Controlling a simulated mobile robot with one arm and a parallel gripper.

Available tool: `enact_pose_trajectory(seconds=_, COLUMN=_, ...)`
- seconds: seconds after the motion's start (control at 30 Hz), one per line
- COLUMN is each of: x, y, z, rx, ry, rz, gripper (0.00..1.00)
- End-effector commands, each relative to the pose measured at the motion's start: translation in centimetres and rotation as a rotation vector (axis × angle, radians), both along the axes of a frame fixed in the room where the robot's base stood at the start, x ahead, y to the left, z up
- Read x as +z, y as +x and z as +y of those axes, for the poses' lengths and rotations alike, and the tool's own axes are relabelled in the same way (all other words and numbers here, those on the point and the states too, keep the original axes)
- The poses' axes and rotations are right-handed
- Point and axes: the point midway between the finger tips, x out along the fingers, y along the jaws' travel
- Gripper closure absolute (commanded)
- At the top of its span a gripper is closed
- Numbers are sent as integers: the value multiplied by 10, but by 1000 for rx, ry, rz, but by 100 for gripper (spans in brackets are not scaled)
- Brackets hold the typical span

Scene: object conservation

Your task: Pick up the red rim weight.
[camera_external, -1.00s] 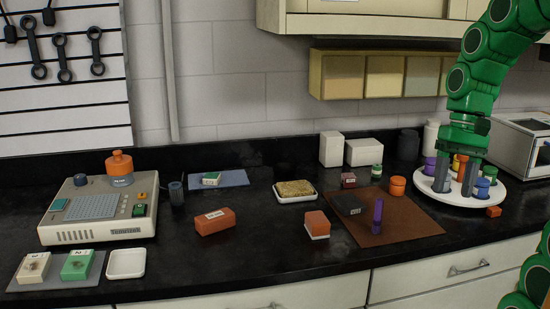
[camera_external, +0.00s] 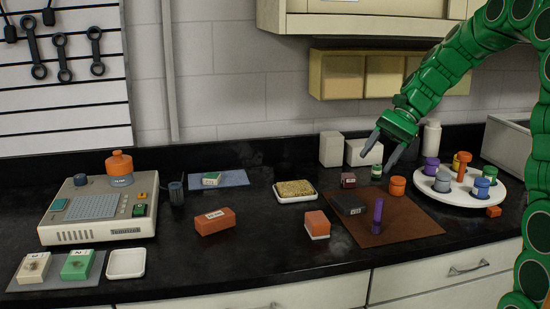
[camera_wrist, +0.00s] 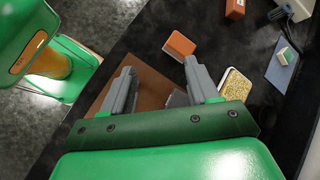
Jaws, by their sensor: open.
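My gripper (camera_external: 378,160) is open and empty, above the back edge of the brown mat; in the wrist view its two grey fingers (camera_wrist: 159,70) are apart with nothing between them. No piece is plainly labelled as the red rim weight. My gripper touches none of these.
The brown mat (camera_external: 400,227) bears a dark block (camera_external: 348,204) and an upright purple piece (camera_external: 378,216). A green-and-white jar (camera_external: 377,172) stands just below my gripper. White boxes (camera_external: 331,149) stand behind.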

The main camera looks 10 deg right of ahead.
Motion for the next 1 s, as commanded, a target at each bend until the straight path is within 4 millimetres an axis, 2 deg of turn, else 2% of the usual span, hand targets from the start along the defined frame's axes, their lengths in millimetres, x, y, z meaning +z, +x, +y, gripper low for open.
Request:
enact_pose_trajectory(seconds=0.03, x=-3, y=12, z=0, rx=-27, ry=16, rz=16, gripper=40)
enact_pose_trajectory(seconds=0.47, x=-38, y=104, z=-9, rx=-268, ry=154, rz=178, gripper=40)
enact_pose_trajectory(seconds=0.77, x=-72, y=165, z=-30, rx=-441, ry=241, rz=289, gripper=40)
enact_pose_trajectory(seconds=1.0, x=-108, y=209, z=-55, rx=-580, ry=305, rz=381, gripper=40)
